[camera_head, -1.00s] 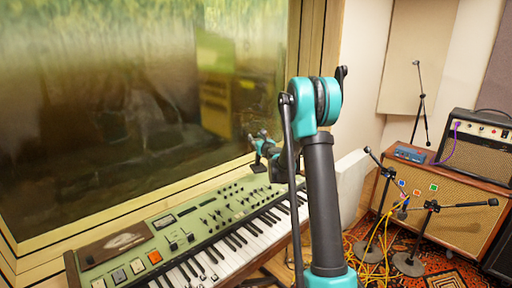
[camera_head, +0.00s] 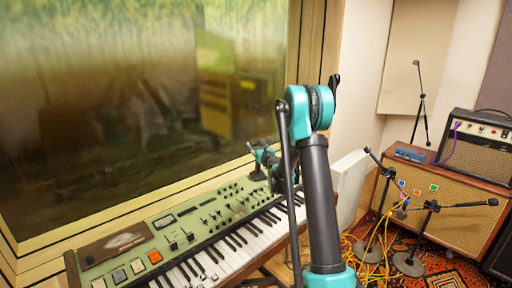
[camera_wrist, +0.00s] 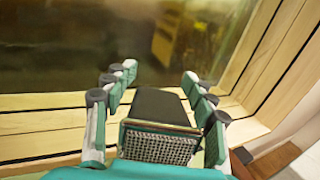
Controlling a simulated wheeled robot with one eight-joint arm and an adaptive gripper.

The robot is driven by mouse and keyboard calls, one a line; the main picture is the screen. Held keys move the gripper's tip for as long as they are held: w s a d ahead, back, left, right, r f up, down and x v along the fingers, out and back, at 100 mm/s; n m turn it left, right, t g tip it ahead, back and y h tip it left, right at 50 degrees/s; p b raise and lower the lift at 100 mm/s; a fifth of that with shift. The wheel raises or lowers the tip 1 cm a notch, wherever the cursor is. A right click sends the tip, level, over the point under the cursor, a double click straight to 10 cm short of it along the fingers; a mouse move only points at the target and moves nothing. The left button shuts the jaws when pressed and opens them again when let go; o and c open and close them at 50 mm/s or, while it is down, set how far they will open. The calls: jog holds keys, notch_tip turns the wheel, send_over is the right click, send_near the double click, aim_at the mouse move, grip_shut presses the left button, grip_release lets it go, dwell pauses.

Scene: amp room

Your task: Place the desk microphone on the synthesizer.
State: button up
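The synthesizer (camera_head: 205,225) is a pale green keyboard with a white-and-black key row, standing below the window. My gripper (camera_head: 262,158) is over its far right end. In the wrist view, the desk microphone (camera_wrist: 160,145), a dark block with a metal mesh face, sits between the two fingers of my gripper (camera_wrist: 158,80), which look closed on its sides. In the head view a small dark part of the microphone (camera_head: 257,175) shows under the fingers, low over the synthesizer's back right. I cannot tell whether it touches the top. My arm hides the synthesizer's right end.
The window (camera_head: 130,100) and its wooden sill (camera_head: 130,218) run close behind the synthesizer. To the right stand an amplifier (camera_head: 480,150), a speaker cabinet (camera_head: 445,205), microphone stands (camera_head: 410,262) and yellow cables (camera_head: 370,252) on the floor.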

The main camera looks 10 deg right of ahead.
jog(key=shift+r, duration=0.1)
jog(key=v, duration=1.2)
jog(key=s+a+n+g+y, duration=0.1)
jog(key=s+a+n+g, duration=0.25)
jog(key=s+n, duration=0.5)
jog(key=s+a+n+g+y, duration=0.2)
jog(key=s+a+n+g, duration=0.15)
jog(key=s+n, duration=0.55)
jog(key=s+d+f+n+g+h, duration=0.2)
jog(key=s+d+f+n, duration=0.1)
jog(key=s, duration=0.5)
jog(key=s+d+f+n+g+h, duration=0.2)
jog(key=s+d+f+n, duration=0.1)
jog(key=s+f+n, duration=0.2)
jog(key=s+d+f+n+g+h, duration=0.2)
jog(key=s+n, duration=0.6)
jog(key=s, duration=0.5)
notch_tip(320, 180, down, 2)
jog(key=shift+d+f+h, duration=0.1)
jog(key=shift+d+h, duration=0.4)
jog(key=shift+d, duration=0.6)
jog(key=shift+s, duration=0.1)
